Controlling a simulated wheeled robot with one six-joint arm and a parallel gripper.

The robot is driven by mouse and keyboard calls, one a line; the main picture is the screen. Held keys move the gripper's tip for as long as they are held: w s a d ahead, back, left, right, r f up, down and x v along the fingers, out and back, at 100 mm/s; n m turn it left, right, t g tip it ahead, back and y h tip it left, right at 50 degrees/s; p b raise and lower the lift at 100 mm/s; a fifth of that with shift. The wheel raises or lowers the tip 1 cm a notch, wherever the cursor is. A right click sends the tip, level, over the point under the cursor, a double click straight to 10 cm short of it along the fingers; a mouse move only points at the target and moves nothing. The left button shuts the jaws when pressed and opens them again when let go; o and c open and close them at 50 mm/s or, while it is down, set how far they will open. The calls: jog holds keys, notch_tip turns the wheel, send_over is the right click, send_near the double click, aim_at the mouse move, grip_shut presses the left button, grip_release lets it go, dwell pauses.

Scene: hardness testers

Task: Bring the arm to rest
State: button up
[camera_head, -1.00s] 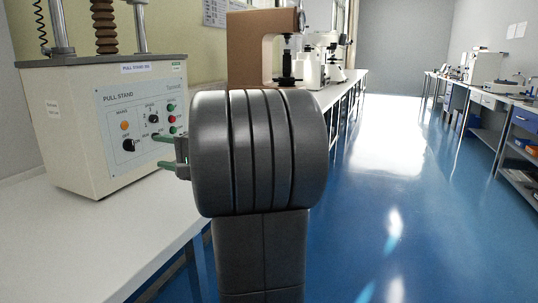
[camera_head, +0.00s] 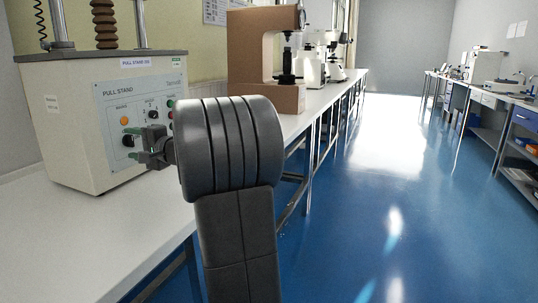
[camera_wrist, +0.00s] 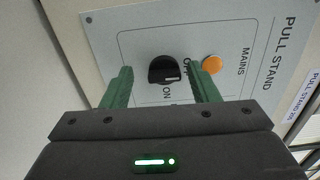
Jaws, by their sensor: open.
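My gripper (camera_head: 134,143) is in front of the pull stand's control panel, at the left in the head view. I cannot tell the exact gap between fingers and panel. My forearm partly hides the panel's right side in the head view.
The cream pull stand (camera_head: 72,130) stands on a white bench (camera_head: 95,235). Behind my arm are a brown hardness tester (camera_head: 252,50) and white instruments (camera_head: 310,68). The blue floor (camera_head: 390,220) is open to the right; another bench (camera_head: 505,100) lines the far right.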

jog(key=shift+d+r+m+p, duration=0.15)
jog(key=shift+r+m+p, duration=0.4)
jog(key=shift+p, duration=0.25)
jog(key=m+p, duration=0.2)
jog(key=p, duration=0.2)
jog(key=shift+m, duration=0.35)
jog(key=m+p, duration=0.4)
jog(key=p, duration=0.4)
jog(key=shift+m, duration=0.4)
jog(key=m+p, duration=0.7)
jog(key=p, duration=0.5)
jog(key=shift+w+d+p, duration=0.1)
jog(key=shift+p, duration=0.3)
jog(key=shift+m+p, duration=0.6)
jog(key=shift+p, duration=0.45)
jog(key=shift+f+m+p, duration=0.15)
jog(key=shift+m+p, duration=0.25)
jog(key=shift+p, duration=0.05)
